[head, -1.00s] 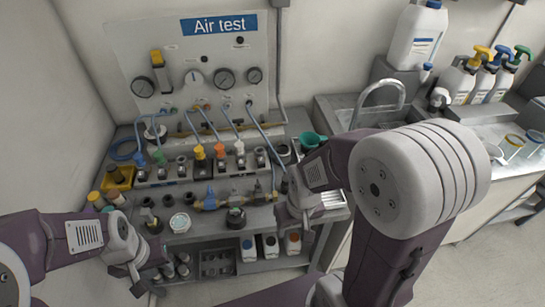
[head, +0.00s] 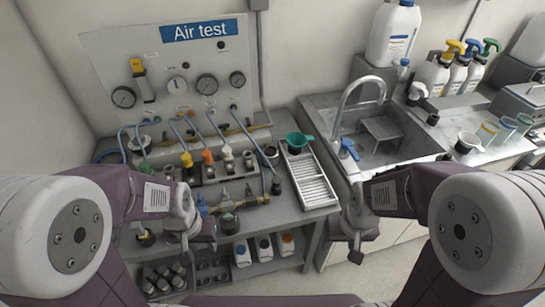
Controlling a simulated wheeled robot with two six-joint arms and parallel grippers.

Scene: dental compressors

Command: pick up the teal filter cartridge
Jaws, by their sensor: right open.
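I cannot single out the teal filter cartridge for sure. A teal-green funnel-shaped piece (head: 299,141) stands at the back of the white slotted tray. The fitting rack (head: 215,178) holds yellow, orange, white and black tops, and its left end is hidden behind my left arm. My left gripper (head: 186,246) hangs over the front left of the bench; its jaws are too small and dark to read. My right gripper (head: 355,252) is open and empty, right of the slotted tray and in front of the sink counter.
The white slotted tray (head: 308,180) lies at the bench's right end. The sink (head: 385,140) with its tap (head: 357,100) is beyond my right arm. Bottles (head: 264,248) stand on the lower shelf. The gauge panel (head: 180,75) closes off the back.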

